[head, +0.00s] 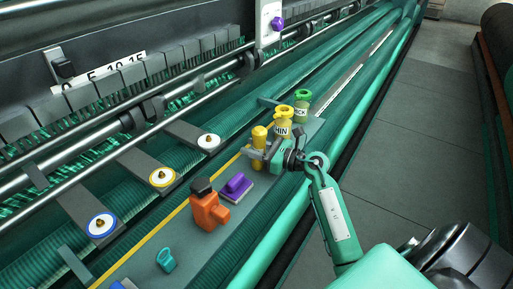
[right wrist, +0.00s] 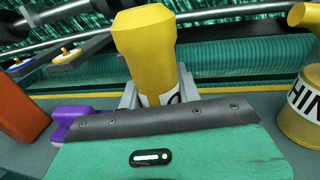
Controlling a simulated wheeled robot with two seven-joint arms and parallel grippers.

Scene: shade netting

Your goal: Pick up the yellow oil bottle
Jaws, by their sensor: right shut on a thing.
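The yellow oil bottle (head: 259,133) stands about upright over the grey shelf of the machine. It fills the upper middle of the right wrist view (right wrist: 146,42); its lower part is hidden behind my gripper. My right gripper (head: 257,154) is shut on the bottle, with grey fingers on both sides of its body, as the right wrist view (right wrist: 158,92) also shows. I cannot tell whether the bottle's base touches the shelf. My left gripper is not in view.
Close right of the bottle are a yellow-topped container marked "HIN" (head: 283,122) and a green-topped one (head: 301,105). Left are a purple block (head: 236,186), an orange bottle (head: 208,208) and a teal item (head: 166,260). Machine rollers (head: 285,216) run along the shelf's front.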

